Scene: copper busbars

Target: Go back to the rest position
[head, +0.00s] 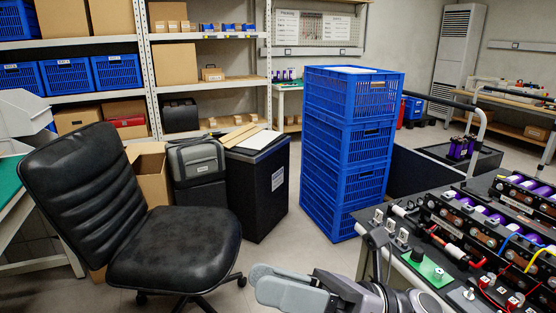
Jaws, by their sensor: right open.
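My right gripper (268,285) is at the bottom middle of the head view, partly cut off by the lower edge. Its grey fingers point left and it is open, with nothing seen between them. It is in front of the floor, left of the workbench (396,262), and appears clear of it. My left gripper is not in view. On the bench are battery modules with purple cells (480,208), coloured cables and a green plate (427,268).
A black office chair (135,210) stands at the left. A tall stack of blue crates (345,150) stands behind the bench's left end. A black bin (258,190) and a grey case (196,160) stand between them. Free floor (290,245) lies between chair and bench.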

